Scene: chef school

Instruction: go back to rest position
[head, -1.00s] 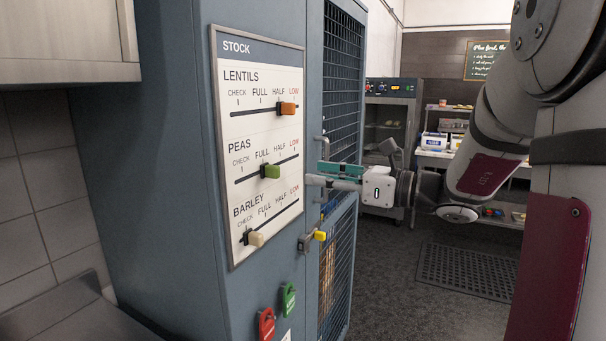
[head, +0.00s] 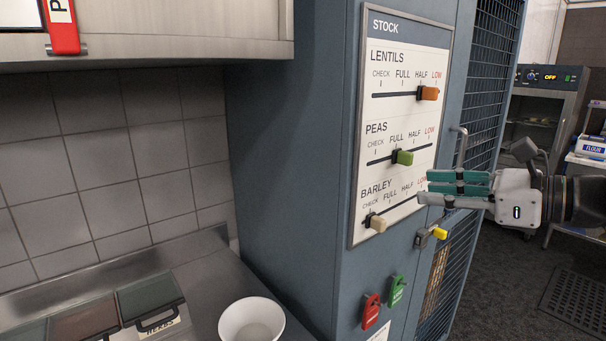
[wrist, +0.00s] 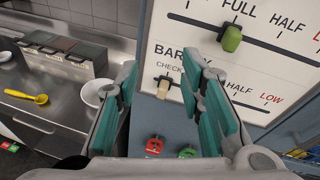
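My gripper (head: 424,187) is at the right of the head view, in front of the lower right of the stock board (head: 361,140). Its teal-padded fingers are apart with nothing between them; the wrist view also shows the gripper (wrist: 165,80) open and empty. The board has three sliders. The orange lentils slider (head: 428,93) is near LOW. The green peas slider (head: 404,157) is just right of FULL. The cream barley slider (head: 377,223) is at CHECK, and also shows between the fingers in the wrist view (wrist: 154,146), beyond them and apart.
A white bowl (head: 252,322) and lidded containers (head: 148,303) stand on the steel counter at left. A yellow spoon (wrist: 40,98) lies there. Wall cabinets (head: 180,35) overhang. Open floor is at right.

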